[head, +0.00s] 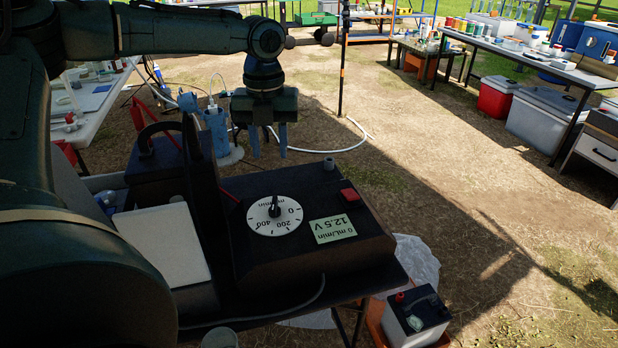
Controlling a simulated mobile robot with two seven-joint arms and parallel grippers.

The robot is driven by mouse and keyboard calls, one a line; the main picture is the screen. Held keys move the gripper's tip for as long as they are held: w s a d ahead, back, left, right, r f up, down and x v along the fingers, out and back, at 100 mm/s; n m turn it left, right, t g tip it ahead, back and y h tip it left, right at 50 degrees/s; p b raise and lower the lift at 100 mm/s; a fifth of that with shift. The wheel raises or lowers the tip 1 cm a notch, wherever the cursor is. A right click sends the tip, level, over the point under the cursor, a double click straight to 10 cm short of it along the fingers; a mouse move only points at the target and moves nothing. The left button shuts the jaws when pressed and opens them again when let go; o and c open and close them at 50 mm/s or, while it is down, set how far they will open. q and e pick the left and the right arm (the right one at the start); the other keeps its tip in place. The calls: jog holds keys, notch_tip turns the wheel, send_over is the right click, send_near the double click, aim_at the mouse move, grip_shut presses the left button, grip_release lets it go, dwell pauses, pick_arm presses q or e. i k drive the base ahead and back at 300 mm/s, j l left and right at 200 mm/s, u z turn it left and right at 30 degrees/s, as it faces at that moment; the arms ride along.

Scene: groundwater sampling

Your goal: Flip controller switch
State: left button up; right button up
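The controller (290,262) is a dark box on a small table, with a dial (274,216) marked in mL/min. Its green display (333,229) reads 0 mL/min and 12.5 V, upside down to me. A red switch (349,194) sits near the box's right edge, and a small dark post (329,163) stands at its far edge. My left gripper (268,147) points down, its two fingers apart with nothing between them. In the picture it is above and left of the switch, by the box's far edge, and appears not to touch it. My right gripper is out of view.
A pale panel (162,246) and a dark case (155,170) stand left of the controller. A blue pump-like device (215,130) with a white hose is behind. A battery (415,315) sits in an orange tray at lower right. Ground to the right is open.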

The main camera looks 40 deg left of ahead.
aim_at(350, 194)
jog(key=k+l, duration=0.75)
jog(key=l, duration=0.2)
